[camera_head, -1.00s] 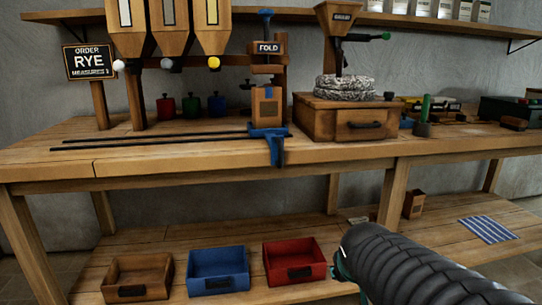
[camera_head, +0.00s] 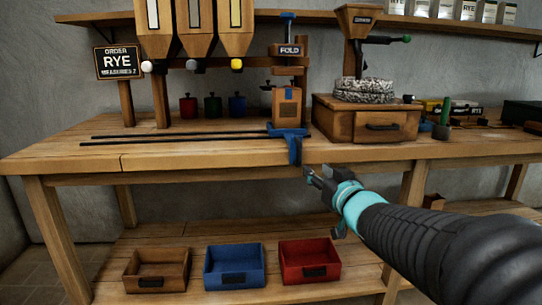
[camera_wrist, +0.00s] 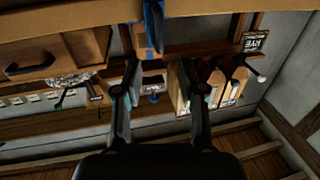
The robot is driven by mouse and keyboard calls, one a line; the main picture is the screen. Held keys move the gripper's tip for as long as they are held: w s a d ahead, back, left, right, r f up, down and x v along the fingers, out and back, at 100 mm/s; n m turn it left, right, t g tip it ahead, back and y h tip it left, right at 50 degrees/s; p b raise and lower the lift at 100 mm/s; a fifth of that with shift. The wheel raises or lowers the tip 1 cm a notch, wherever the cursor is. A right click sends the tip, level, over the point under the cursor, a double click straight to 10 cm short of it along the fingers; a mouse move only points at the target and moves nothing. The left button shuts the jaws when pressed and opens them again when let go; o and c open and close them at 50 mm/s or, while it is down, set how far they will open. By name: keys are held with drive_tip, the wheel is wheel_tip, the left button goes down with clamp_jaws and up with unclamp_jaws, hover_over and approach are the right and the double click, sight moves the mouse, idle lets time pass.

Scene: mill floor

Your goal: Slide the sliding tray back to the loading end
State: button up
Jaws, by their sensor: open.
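The blue sliding tray (camera_head: 289,133) sits at the right end of two dark rails (camera_head: 180,138) on the bench, its blue handle hanging over the front edge. A brown bag (camera_head: 286,108) stands upright on it under the FOLD press (camera_head: 288,50). My gripper (camera_head: 308,172) is open and empty, just right of and below the handle, apart from it. In the upside-down wrist view, the blue tray handle (camera_wrist: 153,22) shows beyond and between my open fingers (camera_wrist: 160,68).
A wooden drawer box (camera_head: 365,122) stands right of the tray. Three hoppers (camera_head: 195,30) hang above the rails' left part, with small coloured pots (camera_head: 212,107) behind. Brown, blue and red bins (camera_head: 233,268) stand on the lower shelf. The bench along the rails looks clear.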

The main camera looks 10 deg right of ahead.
sight(300, 156)
drive_tip(key=w, duration=0.4)
drive_tip(key=w+a, duration=0.1)
drive_tip(key=w, duration=0.3)
drive_tip(key=w+a, duration=0.1)
drive_tip(key=w, duration=0.3)
drive_tip(key=shift+w+a, duration=0.1)
drive_tip(key=shift+a, duration=0.05)
drive_tip(key=shift+c, duration=0.2)
clamp_jaws()
